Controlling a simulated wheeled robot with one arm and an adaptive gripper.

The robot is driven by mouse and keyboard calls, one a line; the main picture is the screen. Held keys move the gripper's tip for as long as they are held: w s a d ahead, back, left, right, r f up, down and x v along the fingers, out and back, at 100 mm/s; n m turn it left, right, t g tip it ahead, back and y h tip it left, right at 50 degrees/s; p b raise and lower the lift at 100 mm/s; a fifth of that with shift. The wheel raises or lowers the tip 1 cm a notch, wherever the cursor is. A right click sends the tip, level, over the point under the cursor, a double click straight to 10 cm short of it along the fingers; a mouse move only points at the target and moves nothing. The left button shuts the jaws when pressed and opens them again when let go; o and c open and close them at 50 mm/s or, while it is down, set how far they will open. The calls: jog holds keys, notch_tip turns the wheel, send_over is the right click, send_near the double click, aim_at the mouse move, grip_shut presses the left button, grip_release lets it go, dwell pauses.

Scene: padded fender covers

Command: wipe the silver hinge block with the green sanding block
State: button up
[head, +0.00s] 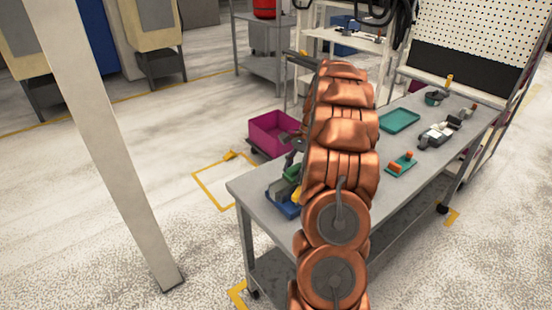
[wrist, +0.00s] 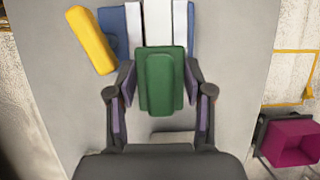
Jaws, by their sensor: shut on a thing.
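My gripper (wrist: 160,88) is shut on the green sanding block (wrist: 160,65), which sits between its two finger pads in the wrist view. The green block also shows in the head view (head: 292,173), low over the near left end of the grey table. A pale grey piece (wrist: 172,137) shows partly between my fingers, below the green block. I cannot tell whether it is the silver hinge block. Contact under the green block is hidden. My arm covers much of the table in the head view.
A blue holder (wrist: 181,18) with white strips lies just beyond the green block, a yellow block (wrist: 92,40) beside it. A magenta bin (head: 272,134) stands off the table's left side. A teal tray (head: 399,120) and an orange-topped piece (head: 402,157) are farther along the table (head: 250,187).

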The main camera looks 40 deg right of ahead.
aim_at(274, 189)
jog(key=shift+w+a+b, duration=0.15)
jog(key=shift+a, duration=1.9)
jog(key=shift+w+a+b, duration=0.1)
jog(key=shift+a+b, duration=0.05)
jog(key=shift+a, duration=1.85)
jog(key=shift+a+r, duration=0.15)
jog(key=shift+r, duration=0.1)
jog(key=shift+w+r+p, duration=0.15)
jog(key=shift+r+p, duration=0.15)
jog(key=shift+r, duration=0.6)
notch_tip(274, 189, up, 6)
jog(key=p, duration=0.2)
